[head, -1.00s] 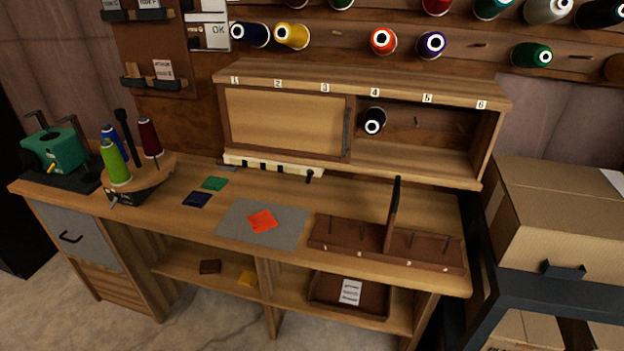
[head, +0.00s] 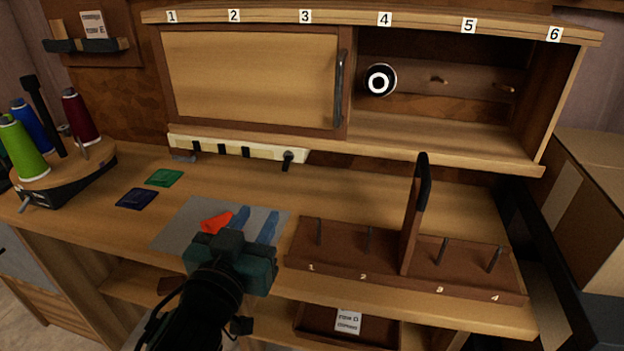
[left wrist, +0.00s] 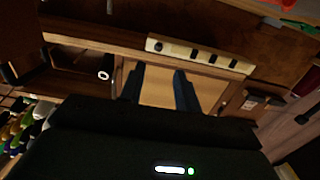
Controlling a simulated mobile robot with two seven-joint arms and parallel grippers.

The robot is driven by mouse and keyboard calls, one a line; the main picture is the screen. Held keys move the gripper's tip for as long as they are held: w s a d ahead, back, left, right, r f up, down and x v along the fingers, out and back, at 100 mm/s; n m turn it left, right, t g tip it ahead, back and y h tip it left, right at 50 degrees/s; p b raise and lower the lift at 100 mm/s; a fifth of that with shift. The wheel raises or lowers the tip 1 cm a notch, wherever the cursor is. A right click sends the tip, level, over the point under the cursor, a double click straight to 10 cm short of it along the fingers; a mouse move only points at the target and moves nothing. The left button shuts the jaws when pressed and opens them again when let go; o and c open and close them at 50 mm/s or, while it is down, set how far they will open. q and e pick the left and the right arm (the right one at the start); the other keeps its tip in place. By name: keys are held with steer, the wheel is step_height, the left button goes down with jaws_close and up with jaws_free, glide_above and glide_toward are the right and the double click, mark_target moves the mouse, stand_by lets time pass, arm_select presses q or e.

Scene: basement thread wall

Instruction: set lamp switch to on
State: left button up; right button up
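A cream strip (head: 235,149) runs under the cabinet's closed door, with several small dark parts along it and a black knob or lever (head: 288,160) at its right end. Which part is the lamp switch, and its setting, I cannot tell. The strip also shows in the left wrist view (left wrist: 180,50), beyond the fingers. My left gripper (head: 255,222) is open and empty, above the grey mat and in front of the strip, apart from it. Its two fingers (left wrist: 158,86) show a clear gap in the left wrist view. My right gripper is not in view.
The cabinet (head: 250,78) with numbered places holds a black spool (head: 380,80) on its open side. A brown peg rack (head: 335,262) with a tall upright stands at right. A red cloth piece (head: 215,222) lies on the grey mat (head: 180,225). Spools stand at left.

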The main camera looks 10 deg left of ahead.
mark_target(284, 168)
arm_select(q)
steer(key=w, duration=1.3)
steer(key=shift+d+r, duration=0.25)
steer(key=shift+r, duration=0.05)
jaws_close()
